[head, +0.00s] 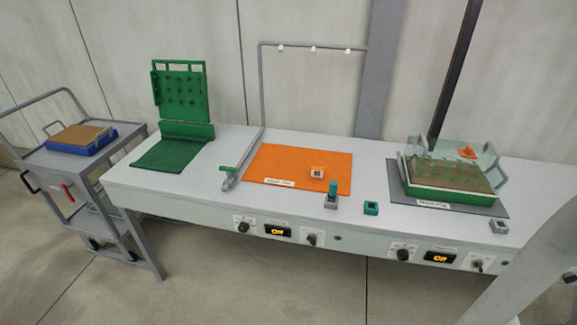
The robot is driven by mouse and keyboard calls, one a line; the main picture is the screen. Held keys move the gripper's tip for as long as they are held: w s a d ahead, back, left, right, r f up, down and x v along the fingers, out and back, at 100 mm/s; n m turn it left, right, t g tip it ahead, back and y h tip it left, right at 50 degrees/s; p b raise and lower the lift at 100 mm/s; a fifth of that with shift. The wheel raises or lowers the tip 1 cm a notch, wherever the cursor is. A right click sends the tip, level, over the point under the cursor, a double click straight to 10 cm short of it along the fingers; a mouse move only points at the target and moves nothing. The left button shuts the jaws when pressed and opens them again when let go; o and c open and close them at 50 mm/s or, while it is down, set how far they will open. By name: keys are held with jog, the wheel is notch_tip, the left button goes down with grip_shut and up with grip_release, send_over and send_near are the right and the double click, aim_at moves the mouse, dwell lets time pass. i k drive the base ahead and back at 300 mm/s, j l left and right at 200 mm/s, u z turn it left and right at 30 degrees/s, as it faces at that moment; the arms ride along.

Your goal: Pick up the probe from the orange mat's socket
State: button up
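The orange mat (270,166) lies flat on the middle of the bench. A small pale block with an orange top (317,172) sits on its right half; it looks like a socket, and I see no probe standing up from it. Just off the mat's front right edge, a teal upright piece (333,187) that looks like a probe stands in a small grey socket (331,202). A small teal socket block (371,208) stands to its right, with no upright piece visible in it. My gripper is not in view.
A green tray (440,194) with clear raised flaps stands on a grey mat (487,207) at right, with a small grey block (499,227) nearby. A grey pipe frame (262,95) rises behind the orange mat. A green pegboard stand (180,95) and a cart (75,158) are left.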

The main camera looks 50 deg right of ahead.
aim_at(332, 194)
jog(key=z, duration=1.1)
